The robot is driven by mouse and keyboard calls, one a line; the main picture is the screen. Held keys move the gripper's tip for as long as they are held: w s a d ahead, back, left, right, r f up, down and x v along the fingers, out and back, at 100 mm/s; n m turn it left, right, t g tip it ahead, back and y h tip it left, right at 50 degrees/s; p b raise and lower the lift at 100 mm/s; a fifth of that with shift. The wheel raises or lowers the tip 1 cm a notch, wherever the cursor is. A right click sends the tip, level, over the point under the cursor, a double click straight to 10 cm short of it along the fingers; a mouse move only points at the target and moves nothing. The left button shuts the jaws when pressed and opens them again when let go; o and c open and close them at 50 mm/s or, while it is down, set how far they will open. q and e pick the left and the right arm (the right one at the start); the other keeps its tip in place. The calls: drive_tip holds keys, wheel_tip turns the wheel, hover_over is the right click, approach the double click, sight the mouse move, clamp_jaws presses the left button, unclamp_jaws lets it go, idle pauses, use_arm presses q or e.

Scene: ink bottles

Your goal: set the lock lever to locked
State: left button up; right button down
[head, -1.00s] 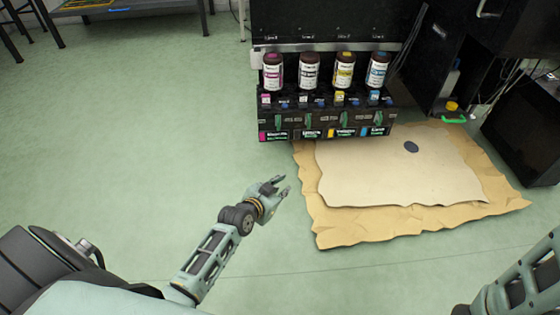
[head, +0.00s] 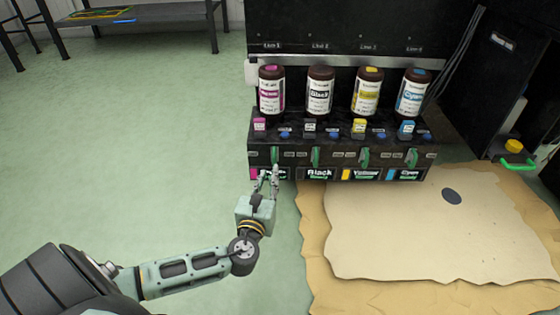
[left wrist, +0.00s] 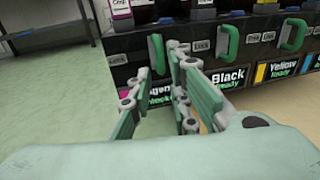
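A row of green lock levers runs along the front of the black ink unit. The leftmost lever (head: 275,156), under the magenta bottle (head: 271,92), also shows in the left wrist view (left wrist: 157,54). It stands about upright. The magenta label below it is partly hidden by my fingers; its lower line seems to read "Unlocked". The black and yellow labels read "Ready". My left gripper (head: 268,178) is just below and in front of the leftmost lever. Its fingers (left wrist: 160,75) are apart, with the lever seen between their tips; contact cannot be told. My right gripper is out of view.
Black (head: 319,92), yellow (head: 367,93) and cyan (head: 412,95) bottles stand on the unit. Other green levers (head: 315,157) sit close to the right. A pale sheet (head: 400,240) lies on brown paper (head: 315,240) below. The floor at left is clear.

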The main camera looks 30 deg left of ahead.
sight(274, 161)
use_arm(q)
drive_tip(key=b+x, duration=0.4)
drive_tip(key=x, duration=0.3)
drive_tip(key=shift+w+a, duration=0.1)
drive_tip(key=shift+w, duration=0.1)
drive_tip(key=shift+r, duration=0.1)
clamp_jaws()
